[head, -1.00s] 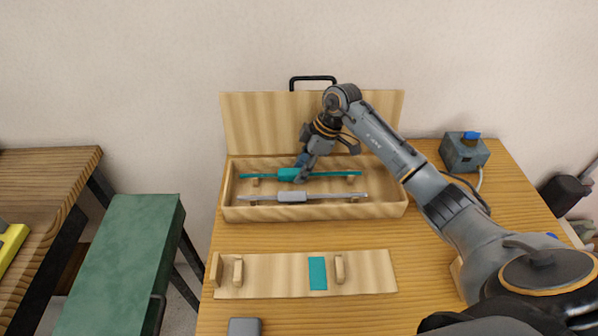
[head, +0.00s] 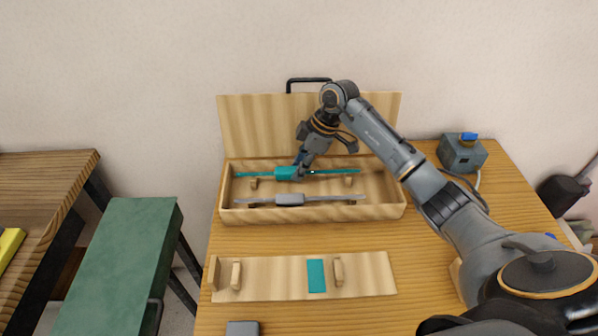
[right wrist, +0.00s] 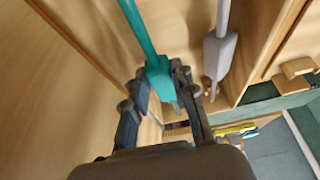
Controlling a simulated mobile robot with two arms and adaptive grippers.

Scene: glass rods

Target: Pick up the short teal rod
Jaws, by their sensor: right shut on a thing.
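The teal rod (head: 334,171), with a thicker teal block (head: 287,173) at its middle, lies level along the back of the open wooden box (head: 312,214). My right gripper (head: 298,171) reaches down into the box and is shut on the teal rod at its block. In the right wrist view the teal rod (right wrist: 138,28) runs up from between the fingers of the right gripper (right wrist: 162,80). The rod appears to be a little above its small wooden rests. My left gripper is not in view.
A grey rod (head: 290,199) lies in front of the teal one in the box. A wooden board (head: 265,278) with pegs and a teal patch (head: 316,276) lies nearer on the table. A grey device (head: 462,152) stands at right. The box lid stands upright behind.

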